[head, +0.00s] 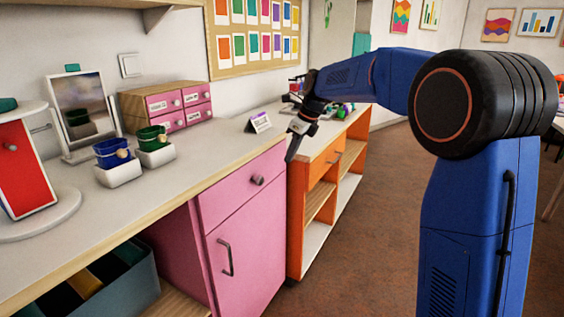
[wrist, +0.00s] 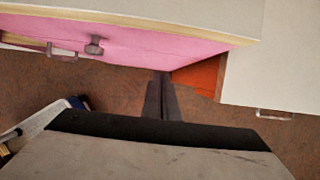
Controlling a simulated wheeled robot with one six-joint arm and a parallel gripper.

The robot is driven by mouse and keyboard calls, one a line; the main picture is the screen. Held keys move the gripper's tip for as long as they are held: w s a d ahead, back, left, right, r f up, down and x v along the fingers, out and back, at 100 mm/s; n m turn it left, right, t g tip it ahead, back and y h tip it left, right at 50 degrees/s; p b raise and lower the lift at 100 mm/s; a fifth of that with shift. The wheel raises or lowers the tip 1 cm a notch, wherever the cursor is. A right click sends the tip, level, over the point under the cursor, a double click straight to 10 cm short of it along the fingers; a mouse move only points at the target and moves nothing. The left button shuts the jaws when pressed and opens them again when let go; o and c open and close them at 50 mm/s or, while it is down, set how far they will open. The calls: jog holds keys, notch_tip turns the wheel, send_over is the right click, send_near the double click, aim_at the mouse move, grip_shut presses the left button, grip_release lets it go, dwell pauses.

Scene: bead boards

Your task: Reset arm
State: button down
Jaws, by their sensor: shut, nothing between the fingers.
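My gripper (head: 291,153) hangs at the end of my blue arm in the head view, fingers pointing down, in front of the counter's edge near where the pink cabinet meets the orange shelf unit. Its fingers are together and hold nothing. In the wrist view my gripper's dark fingers (wrist: 161,98) show as a narrow closed pair over the brown floor, just below the pink cabinet's edge. The pink cabinet (head: 243,240) has a drawer with a round knob and a door with a bar handle, both shut.
The counter (head: 210,150) holds a blue bucket (head: 111,153), a green bucket (head: 153,139), a mirror (head: 83,112), a small drawer box (head: 165,104) and a tent card (head: 259,122). The orange shelf unit (head: 296,215) stands beyond. Brown floor (head: 370,220) is open to the right.

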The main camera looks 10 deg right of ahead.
jog(key=v, duration=0.7)
jog(key=s+d+n, duration=0.4)
jog(key=s+n, duration=0.1)
jog(key=s, duration=0.5)
jog(key=s+d+f+n+h, duration=0.1)
jog(key=s+d+f+n, duration=0.2)
jog(key=s, duration=0.9)
jog(key=s+d+f+n+t+h, duration=0.1)
jog(key=s+d+f+n, duration=0.2)
jog(key=s+f+n, duration=0.4)
jog(key=s+d+f+n+t+h, duration=0.1)
jog(key=s+d+f+n, duration=0.2)
jog(key=s, duration=1.4)
notch_tip(320, 180, down, 3)
jog(key=n, duration=0.7)
jog(key=shift+d+h, duration=0.3)
